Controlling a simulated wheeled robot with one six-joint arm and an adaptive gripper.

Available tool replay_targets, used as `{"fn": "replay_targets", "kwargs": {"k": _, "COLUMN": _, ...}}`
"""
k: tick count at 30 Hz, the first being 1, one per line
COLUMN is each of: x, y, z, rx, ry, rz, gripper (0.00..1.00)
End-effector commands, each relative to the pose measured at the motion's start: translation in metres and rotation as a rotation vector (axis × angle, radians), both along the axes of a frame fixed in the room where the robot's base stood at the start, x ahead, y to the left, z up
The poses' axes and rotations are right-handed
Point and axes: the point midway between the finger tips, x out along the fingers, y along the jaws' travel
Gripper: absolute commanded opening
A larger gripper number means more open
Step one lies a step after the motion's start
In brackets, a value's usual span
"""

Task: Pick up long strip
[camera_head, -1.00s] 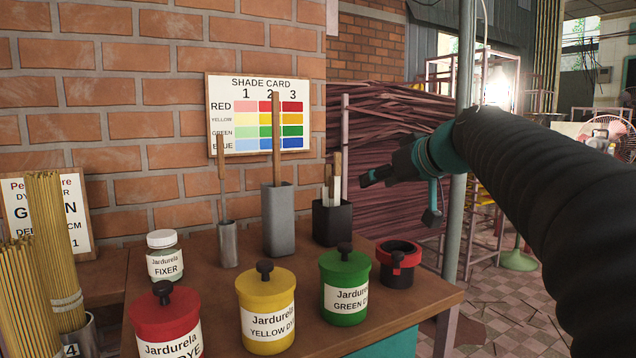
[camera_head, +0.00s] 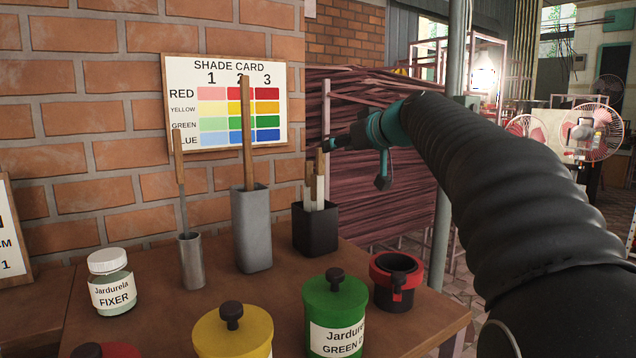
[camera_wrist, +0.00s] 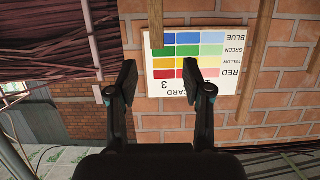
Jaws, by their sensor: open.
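The longest strip (camera_head: 247,130) is a brown wooden one, standing upright in a tall grey holder (camera_head: 252,228) in the head view. Its upper part crosses the shade card. In the wrist view, which looks upside down, a long wooden strip (camera_wrist: 254,45) hangs in from the top, right of my fingers. Shorter wooden and pale strips (camera_head: 317,185) stand in a black holder (camera_head: 315,232). One strip's end (camera_wrist: 156,28) seems to show at the wrist view's top middle. My gripper (camera_wrist: 158,82) is open and empty; in the head view it (camera_head: 330,147) is above the black holder.
A fixer jar (camera_head: 111,285), yellow pot (camera_head: 232,335), green pot (camera_head: 335,310) and black-red cup (camera_head: 396,283) stand on the table. The shade card (camera_head: 215,135) hangs on the brick wall behind.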

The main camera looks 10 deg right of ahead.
Motion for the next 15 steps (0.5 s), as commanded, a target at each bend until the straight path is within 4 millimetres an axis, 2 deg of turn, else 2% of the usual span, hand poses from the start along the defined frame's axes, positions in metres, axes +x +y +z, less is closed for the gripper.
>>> {"fn": "replay_targets", "kwargs": {"k": 3, "x": 0.018, "y": 0.005, "z": -0.006, "rx": 0.0, "ry": 0.002, "rz": -0.003, "gripper": 0.5}}
{"fn": "replay_targets", "kwargs": {"k": 6, "x": 0.029, "y": 0.009, "z": -0.009, "rx": 0.001, "ry": 0.001, "rz": -0.003, "gripper": 0.5}}
{"fn": "replay_targets", "kwargs": {"k": 15, "x": 0.042, "y": 0.017, "z": -0.014, "rx": 0.0, "ry": 0.002, "rz": 0.001, "gripper": 0.5}}
